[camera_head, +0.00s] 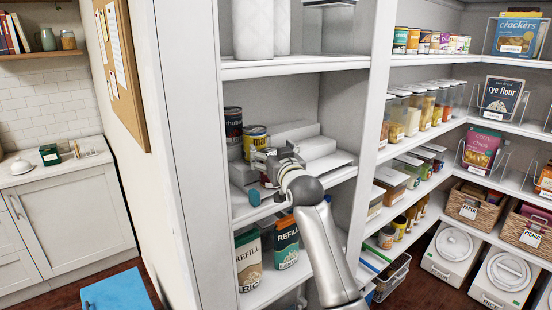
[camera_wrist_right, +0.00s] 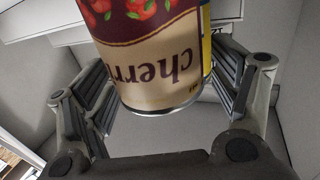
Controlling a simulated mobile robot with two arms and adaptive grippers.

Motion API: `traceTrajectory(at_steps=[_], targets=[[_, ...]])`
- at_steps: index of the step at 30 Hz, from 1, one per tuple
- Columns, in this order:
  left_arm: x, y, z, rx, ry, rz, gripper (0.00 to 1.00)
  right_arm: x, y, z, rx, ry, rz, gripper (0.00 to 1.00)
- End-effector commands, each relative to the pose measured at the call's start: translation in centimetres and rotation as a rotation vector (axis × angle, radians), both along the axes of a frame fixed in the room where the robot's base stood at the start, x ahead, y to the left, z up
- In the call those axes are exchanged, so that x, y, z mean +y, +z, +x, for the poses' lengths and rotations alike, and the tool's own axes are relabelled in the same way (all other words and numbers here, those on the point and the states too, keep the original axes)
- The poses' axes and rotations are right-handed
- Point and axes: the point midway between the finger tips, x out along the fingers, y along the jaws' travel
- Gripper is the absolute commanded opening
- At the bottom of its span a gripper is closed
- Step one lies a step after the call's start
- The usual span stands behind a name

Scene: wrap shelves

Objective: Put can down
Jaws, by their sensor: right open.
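My right gripper (camera_head: 264,163) reaches into the middle shelf of the white unit. Its jaws are open. In the right wrist view, a can with a dark red and beige label reading "cherri…" (camera_wrist_right: 155,70) appears upside down between the spread fingers (camera_wrist_right: 160,95), with a gap on either side. In the head view, a can with a yellow band (camera_head: 255,136) stands just behind the gripper, its lower part hidden. I cannot tell for sure that it is the cherry can. A dark can (camera_head: 233,124) stands to its left. My left gripper is not in view.
A white stepped riser (camera_head: 312,147) fills the right of this shelf. Refill bags (camera_head: 286,243) stand on the shelf below, and white canisters (camera_head: 261,28) above. The shelf's side wall (camera_head: 203,130) is close on the left. Stocked shelves lie to the right.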

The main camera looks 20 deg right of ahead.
Motion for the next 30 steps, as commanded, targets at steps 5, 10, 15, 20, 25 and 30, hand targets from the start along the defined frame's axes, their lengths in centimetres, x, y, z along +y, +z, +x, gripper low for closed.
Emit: traceTrajectory(at_steps=[5, 10, 15, 20, 25, 30], targets=[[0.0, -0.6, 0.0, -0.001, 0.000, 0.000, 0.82, 0.0, -0.1, -1.4, -0.003, 0.000, 0.000, 0.82], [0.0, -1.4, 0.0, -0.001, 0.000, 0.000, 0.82, 0.0, -0.1, -3.7, -0.004, 0.000, 0.000, 0.82], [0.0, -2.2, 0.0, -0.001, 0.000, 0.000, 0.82, -0.1, -0.2, -6.4, -0.003, 0.000, 0.000, 0.82], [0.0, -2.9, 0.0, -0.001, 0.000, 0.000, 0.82, -0.1, -0.1, -8.8, -0.003, -0.001, 0.000, 0.82], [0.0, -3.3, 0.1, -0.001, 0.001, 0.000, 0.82, -0.1, -0.1, -10.8, -0.002, -0.001, 0.000, 0.82], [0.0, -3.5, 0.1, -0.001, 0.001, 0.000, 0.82, -0.1, 0.0, -11.8, -0.002, -0.001, 0.001, 0.82]])
